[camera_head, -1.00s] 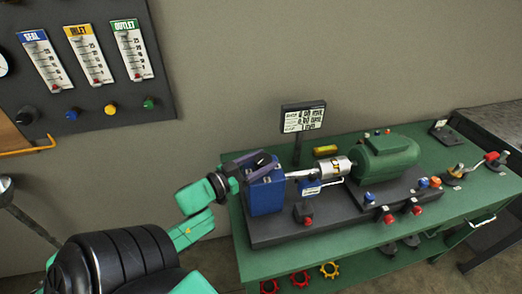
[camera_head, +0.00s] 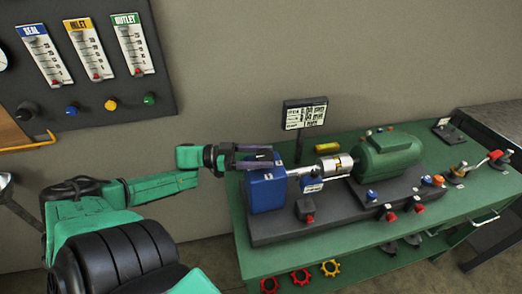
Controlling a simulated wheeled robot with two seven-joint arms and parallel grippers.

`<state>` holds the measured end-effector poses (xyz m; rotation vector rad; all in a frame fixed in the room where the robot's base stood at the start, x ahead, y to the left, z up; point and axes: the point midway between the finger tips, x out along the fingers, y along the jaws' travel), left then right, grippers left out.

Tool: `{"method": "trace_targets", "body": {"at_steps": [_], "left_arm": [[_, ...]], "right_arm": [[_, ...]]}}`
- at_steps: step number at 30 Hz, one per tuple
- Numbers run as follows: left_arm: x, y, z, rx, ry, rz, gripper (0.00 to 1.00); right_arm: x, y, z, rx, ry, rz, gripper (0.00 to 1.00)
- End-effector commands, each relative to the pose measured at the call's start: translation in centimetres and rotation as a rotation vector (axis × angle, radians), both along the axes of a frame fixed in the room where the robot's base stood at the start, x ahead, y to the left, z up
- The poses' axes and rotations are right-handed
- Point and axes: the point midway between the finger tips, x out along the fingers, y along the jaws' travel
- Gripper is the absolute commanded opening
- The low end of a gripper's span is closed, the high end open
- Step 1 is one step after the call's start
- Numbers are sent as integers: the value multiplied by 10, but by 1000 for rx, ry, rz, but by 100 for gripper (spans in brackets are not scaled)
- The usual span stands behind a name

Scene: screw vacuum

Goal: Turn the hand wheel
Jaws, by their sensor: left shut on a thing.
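The blue pump housing (camera_head: 266,190) stands on the dark base at the left end of the green bench. My left gripper (camera_head: 265,158) lies level across the top of the housing, with its fingers pointing right. It is shut on a small part that I take for the hand wheel, but the fingers and housing hide its shape. My right gripper is not in view.
A shaft with a silver coupling (camera_head: 333,165) runs right from the housing to a green motor (camera_head: 388,155). A small display (camera_head: 305,114) stands behind. A gauge panel (camera_head: 92,60) is on the wall.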

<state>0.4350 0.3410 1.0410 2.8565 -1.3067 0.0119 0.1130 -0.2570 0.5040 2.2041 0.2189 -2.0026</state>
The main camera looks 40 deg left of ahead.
Motion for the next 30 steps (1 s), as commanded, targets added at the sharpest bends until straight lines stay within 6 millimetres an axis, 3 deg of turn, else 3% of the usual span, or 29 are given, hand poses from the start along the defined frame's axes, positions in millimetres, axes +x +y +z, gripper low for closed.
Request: {"method": "trace_targets", "body": {"at_steps": [12,13,15,25,30], "left_arm": [[-2,-3,-6,5,12,-15,10],[-2,-3,-6,5,12,-15,68],[-2,-3,-6,5,11,-15,95],[-2,0,-3,3,6,-12,95],[-14,16,-3,3,8,-8,95]], "right_arm": [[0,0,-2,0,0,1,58],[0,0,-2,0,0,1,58],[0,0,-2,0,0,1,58],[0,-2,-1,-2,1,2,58],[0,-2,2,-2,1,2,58]]}}
